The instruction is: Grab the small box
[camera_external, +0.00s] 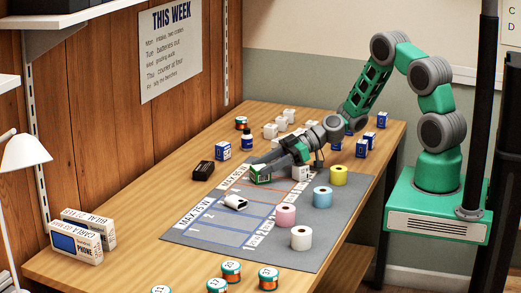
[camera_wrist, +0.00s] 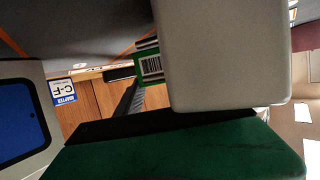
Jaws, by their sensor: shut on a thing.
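A small green box (camera_external: 261,174) with pale edges is at the tip of my gripper (camera_external: 272,168), just over the far left part of the grey mat (camera_external: 200,238). My gripper is shut on it. In the wrist view, the green box (camera_wrist: 151,66) shows a white barcode label. A pale block fills the upper middle there and hides part of the box. A dark green surface fills the bottom, close to the camera. I cannot tell whether the box touches the mat.
A white device (camera_external: 235,202) lies on the mat. Several coloured rolls, such as a pink roll (camera_external: 285,214), stand along its right side. A black block (camera_external: 203,171) and a blue-white adapter box (camera_external: 222,150) are left of my gripper. White phone boxes (camera_external: 76,243) stand near the wall.

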